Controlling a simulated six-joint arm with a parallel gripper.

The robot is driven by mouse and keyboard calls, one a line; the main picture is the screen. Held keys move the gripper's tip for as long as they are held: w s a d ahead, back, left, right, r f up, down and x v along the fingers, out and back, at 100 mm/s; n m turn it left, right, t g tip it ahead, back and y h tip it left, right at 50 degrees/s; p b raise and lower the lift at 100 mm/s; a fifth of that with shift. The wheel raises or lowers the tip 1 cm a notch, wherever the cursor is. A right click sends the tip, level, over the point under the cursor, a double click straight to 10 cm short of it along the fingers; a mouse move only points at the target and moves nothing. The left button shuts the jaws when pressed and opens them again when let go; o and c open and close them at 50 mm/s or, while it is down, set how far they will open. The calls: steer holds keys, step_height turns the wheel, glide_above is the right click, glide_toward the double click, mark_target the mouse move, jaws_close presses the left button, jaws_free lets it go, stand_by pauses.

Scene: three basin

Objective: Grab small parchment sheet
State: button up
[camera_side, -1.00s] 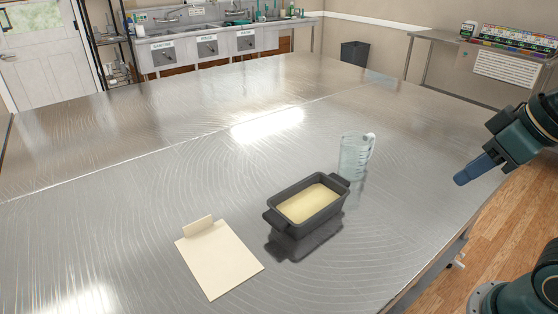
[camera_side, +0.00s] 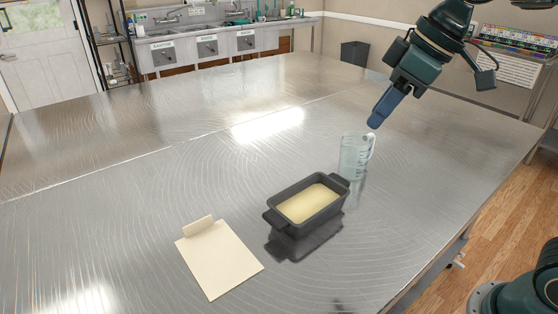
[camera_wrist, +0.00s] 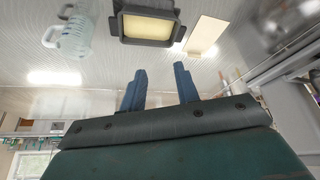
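The small parchment sheet (camera_side: 222,262) lies flat on the metal table at the front left, with a raised flap (camera_side: 199,226) along its far edge. In the wrist view the sheet (camera_wrist: 205,36) is beside the loaf pan. My gripper (camera_side: 374,123) is in the air above and just behind the measuring jug, well to the right of the sheet. In the wrist view its two blue fingers (camera_wrist: 160,85) stand apart with nothing between them.
A dark loaf pan (camera_side: 270,217) with pale yellow contents stands just right of the sheet. A clear measuring jug (camera_side: 353,158) stands behind the pan. The left and back of the steel table (camera_side: 110,190) are clear.

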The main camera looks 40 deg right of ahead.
steer(key=w+a+n+g+y, duration=0.1)
steer(key=w+a+n, duration=0.4)
steer(key=w, duration=0.4)
steer(key=w+a+f+n+g+y, duration=0.1)
steer(key=w+a+f+n+g, duration=0.2)
steer(key=w+a+f+n, duration=0.4)
steer(key=w+a+f, duration=0.7)
steer(key=a, duration=0.1)
steer(key=shift+f+n, duration=0.15)
steer(key=shift+n, duration=0.15)
steer(key=shift+g, duration=0.3)
steer(key=x, duration=0.7)
steer(key=shift+a+f, duration=0.1)
steer(key=shift+f, duration=0.05)
steer(key=shift+a+f, duration=0.2)
steer(key=shift+f, duration=0.35)
